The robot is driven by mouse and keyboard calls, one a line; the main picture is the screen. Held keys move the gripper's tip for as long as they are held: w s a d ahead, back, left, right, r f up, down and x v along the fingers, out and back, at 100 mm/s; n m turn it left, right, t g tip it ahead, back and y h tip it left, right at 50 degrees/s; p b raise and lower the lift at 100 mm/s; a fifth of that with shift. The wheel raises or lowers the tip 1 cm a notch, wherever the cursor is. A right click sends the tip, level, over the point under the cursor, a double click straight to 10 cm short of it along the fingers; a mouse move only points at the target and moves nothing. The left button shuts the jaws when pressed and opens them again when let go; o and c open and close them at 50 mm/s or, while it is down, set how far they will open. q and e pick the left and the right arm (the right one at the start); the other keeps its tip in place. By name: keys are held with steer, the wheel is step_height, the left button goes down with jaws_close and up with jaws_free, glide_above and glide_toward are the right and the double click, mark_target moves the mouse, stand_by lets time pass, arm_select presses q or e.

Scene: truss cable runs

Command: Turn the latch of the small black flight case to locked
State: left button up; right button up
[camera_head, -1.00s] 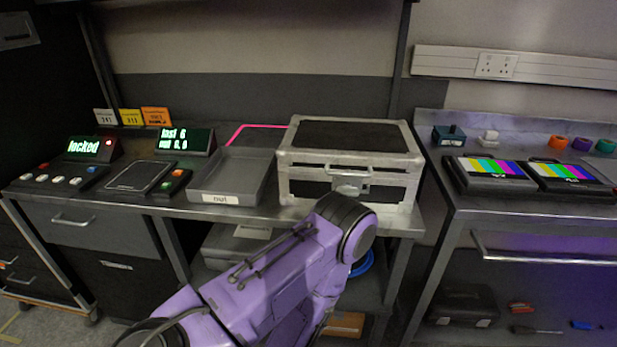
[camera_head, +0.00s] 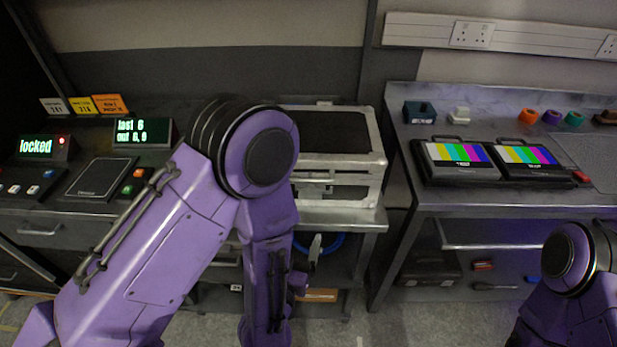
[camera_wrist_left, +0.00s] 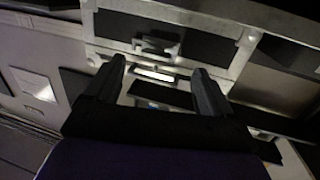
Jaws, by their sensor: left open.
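The black flight case (camera_head: 335,133) with silver edges stands on the bench in the head view, its lid closed. My left arm covers its left part and some of its front. In the left wrist view its dark front panel (camera_wrist_left: 125,30) is tilted in the picture, with a metal fitting (camera_wrist_left: 157,45) on the lower part. I cannot tell whether this is the latch or the handle, nor how the latch is turned. My left gripper (camera_wrist_left: 160,68) is open and empty, its two fingers pointing towards the case front, apart from it. My right gripper is out of view.
A display reading "locked" (camera_head: 36,147) and a button panel (camera_head: 30,188) stand at the left of the bench. Two colour-bar monitors (camera_head: 457,160) stand on the right bench. A blue ring (camera_head: 330,243) lies beneath the case on the lower shelf.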

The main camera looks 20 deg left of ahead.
mark_target(308, 198)
arm_select(q)
steer(key=shift+t, duration=0.3)
steer(key=w+p, duration=0.1)
steer(key=w, duration=0.2)
steer(key=w+r+p, duration=0.1)
steer(key=w, duration=0.2)
steer(key=w+r+p, duration=0.1)
steer(key=w, duration=0.2)
steer(key=shift+w+a, duration=0.3)
steer(key=shift+w, duration=0.6)
steer(key=shift+f, duration=0.1)
steer(key=c, duration=1)
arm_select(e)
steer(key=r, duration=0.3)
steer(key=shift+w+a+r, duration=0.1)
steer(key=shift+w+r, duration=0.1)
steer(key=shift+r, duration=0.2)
